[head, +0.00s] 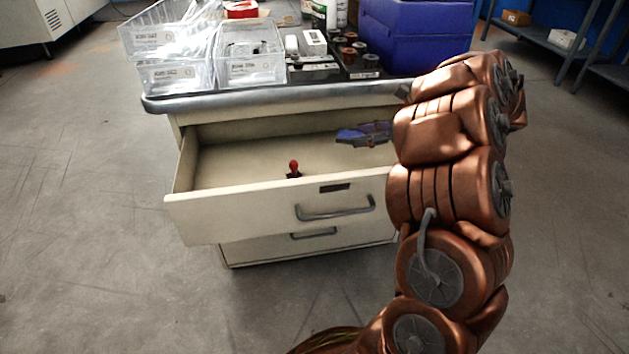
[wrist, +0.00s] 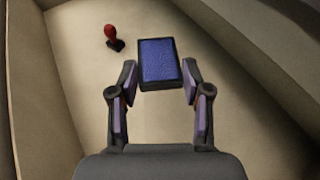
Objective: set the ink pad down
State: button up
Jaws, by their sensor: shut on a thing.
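The ink pad (wrist: 160,62) is a dark-framed block with a blue top. My gripper (wrist: 158,78) is shut on it, one fingertip at each side. In the head view the blue pad (head: 350,135) and my gripper (head: 366,133) are over the right part of the open drawer (head: 280,215). The pad appears to be held above the drawer floor; the exact gap cannot be told. A stamp with a red knob and dark base (head: 293,168) stands on the drawer floor. It also shows in the wrist view (wrist: 111,36), left of the pad.
The drawer floor around the stamp is bare. The bench top (head: 270,97) above holds clear bins (head: 252,70), small jars (head: 350,45) and a blue box (head: 415,35). A closed drawer (head: 300,247) is below. Shelving (head: 560,45) stands at the far right.

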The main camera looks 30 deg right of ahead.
aim_at(313, 157)
jog(key=b+x, duration=0.1)
jog(key=x, duration=0.3)
jog(key=f+b+x, duration=0.1)
jog(key=x, duration=0.3)
jog(key=b+x, duration=0.1)
jog(key=x, duration=0.3)
jog(key=shift+d+f+b, duration=0.15)
jog(key=shift+f+b, duration=0.15)
jog(key=shift+w+a+f+b, duration=0.3)
jog(key=shift+w+a+f, duration=0.05)
jog(key=shift+w+f, duration=0.2)
jog(key=shift+w+a+f+b, duration=0.25)
jog(key=shift+w+a+f, duration=0.15)
jog(key=shift+w+f, duration=0.15)
jog(key=shift+f, duration=0.1)
jog(key=o, duration=1.3)
jog(key=shift+o, duration=0.2)
jog(key=shift+r, duration=0.25)
jog(key=p+v, duration=0.3)
jog(key=v, duration=0.9)
jog(key=shift+f, duration=0.1)
